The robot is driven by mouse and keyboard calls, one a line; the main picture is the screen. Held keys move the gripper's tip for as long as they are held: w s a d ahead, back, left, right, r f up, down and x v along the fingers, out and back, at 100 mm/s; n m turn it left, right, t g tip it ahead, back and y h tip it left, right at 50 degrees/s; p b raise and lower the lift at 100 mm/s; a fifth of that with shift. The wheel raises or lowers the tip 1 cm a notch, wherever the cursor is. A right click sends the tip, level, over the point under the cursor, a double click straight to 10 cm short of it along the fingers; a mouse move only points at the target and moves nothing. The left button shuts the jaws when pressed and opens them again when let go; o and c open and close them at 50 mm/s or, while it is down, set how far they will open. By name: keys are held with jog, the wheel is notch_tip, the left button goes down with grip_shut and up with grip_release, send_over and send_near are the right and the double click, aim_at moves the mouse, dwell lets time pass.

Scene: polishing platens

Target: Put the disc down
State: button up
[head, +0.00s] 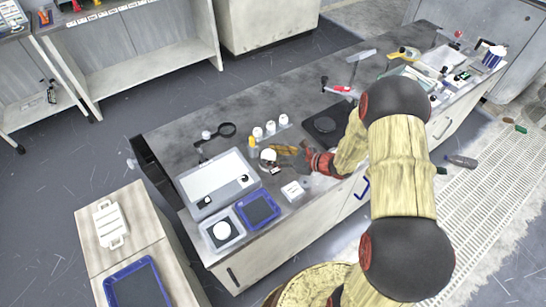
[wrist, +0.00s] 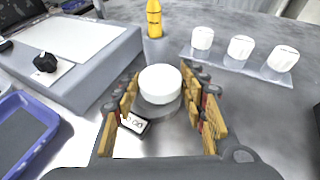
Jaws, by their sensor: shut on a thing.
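A white round disc (wrist: 160,82) sits between the two wood-coloured fingers of my gripper (wrist: 162,92) in the wrist view. The fingers are shut on it from left and right. A grey round piece (wrist: 156,108) shows just under the white top; whether it is part of the disc or a separate support I cannot tell. The disc also shows in the head view (head: 268,155), near the front of the grey bench, with my gripper (head: 280,153) at its right. Whether its underside touches the bench is hidden.
A small label or gauge (wrist: 134,123) lies by the left finger. Several white cups (wrist: 240,47) stand on a strip behind, near a yellow bottle (wrist: 154,18). A large white-topped box (head: 216,180) and a blue tray (head: 258,210) are at left. Bare bench (wrist: 240,100) lies right.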

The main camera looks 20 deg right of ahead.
jog(key=shift+f, duration=0.15)
jog(key=o, duration=1.3)
